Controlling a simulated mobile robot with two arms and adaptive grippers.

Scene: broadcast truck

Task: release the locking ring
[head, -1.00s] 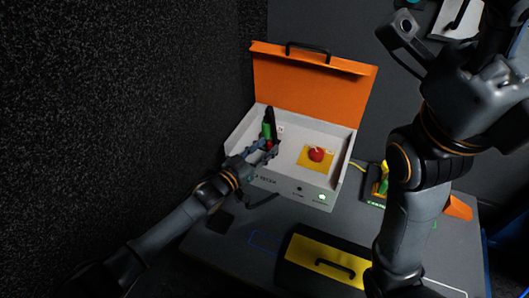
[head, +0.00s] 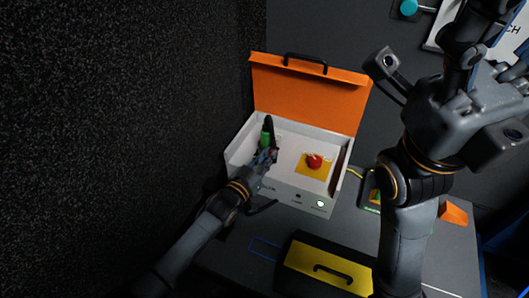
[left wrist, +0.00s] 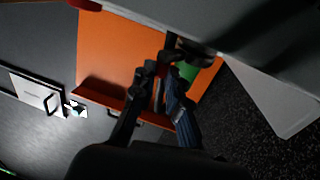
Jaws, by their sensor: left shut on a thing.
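The open white case (head: 283,192) stands on the table with its orange lid (head: 305,95) up. Inside, at its left, a dark, upright connector has a green body (head: 265,139). The green part also shows in the left wrist view (left wrist: 188,71), with a black collar (left wrist: 190,52) beside it. My left gripper (head: 267,156) reaches over the case's front wall to the connector. In the left wrist view its fingers (left wrist: 160,85) are close together, shut on the locking ring, which they largely hide. My right gripper (head: 478,35) is raised at the upper right; its fingers are unclear.
A red button (head: 314,161) on a yellow plate (head: 311,172) sits in the case, right of my left gripper. A yellow-topped box with a handle (head: 325,268) is in front. An orange block (head: 453,213) lies at right. A dark wall bounds the left.

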